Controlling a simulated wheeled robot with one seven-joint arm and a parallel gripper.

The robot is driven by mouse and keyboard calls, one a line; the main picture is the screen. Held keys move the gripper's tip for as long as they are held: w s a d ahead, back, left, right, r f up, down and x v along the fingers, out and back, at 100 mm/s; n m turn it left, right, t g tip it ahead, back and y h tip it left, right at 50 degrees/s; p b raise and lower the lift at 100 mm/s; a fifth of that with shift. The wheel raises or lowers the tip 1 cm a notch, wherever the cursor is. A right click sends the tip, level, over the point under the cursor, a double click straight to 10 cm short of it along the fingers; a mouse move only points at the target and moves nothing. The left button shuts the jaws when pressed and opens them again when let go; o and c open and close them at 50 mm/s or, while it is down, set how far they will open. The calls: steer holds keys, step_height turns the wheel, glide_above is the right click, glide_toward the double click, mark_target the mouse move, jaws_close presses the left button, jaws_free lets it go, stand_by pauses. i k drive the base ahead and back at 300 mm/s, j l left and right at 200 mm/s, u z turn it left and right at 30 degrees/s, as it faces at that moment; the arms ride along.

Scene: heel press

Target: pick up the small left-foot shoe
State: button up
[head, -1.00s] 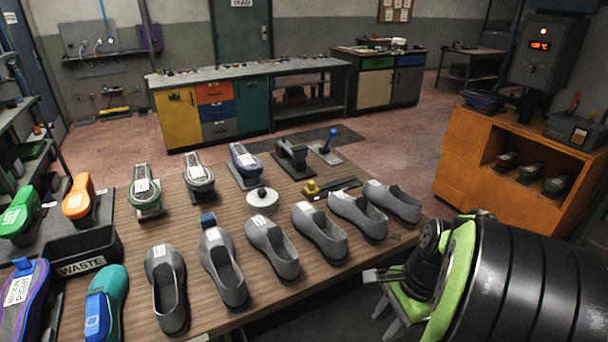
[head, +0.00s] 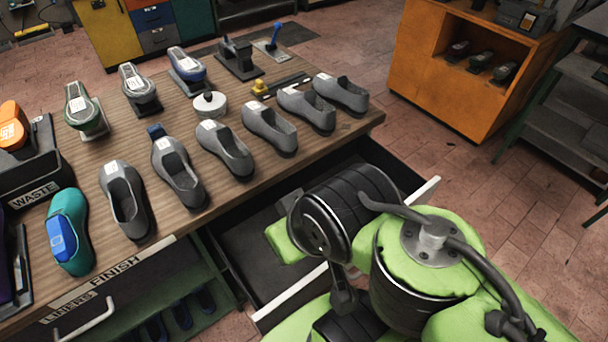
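Several grey shoes stand in a slanting row on the wooden bench. From front left to back right they include a front shoe (head: 126,203), a shoe with a blue tab at its heel (head: 181,178), middle shoes (head: 226,152) (head: 270,130), and two at the right end (head: 308,110) (head: 342,95). Some carry white labels, too small to read. I cannot tell which one is the small left-foot shoe. My arm reaches in from the lower right, over the open drawer. My gripper's fingers do not show; no shoe is seen held.
An open dark drawer (head: 238,262) juts out from the bench's front right. A teal shoe with a blue piece (head: 70,232), a WASTE bin (head: 38,192), shoe forms (head: 139,90) and a round white-topped object (head: 210,104) share the bench. An orange cabinet (head: 440,75) stands right.

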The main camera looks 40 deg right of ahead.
mark_target(341, 90)
steer(key=k+l, duration=0.7)
steer(key=l, duration=0.15)
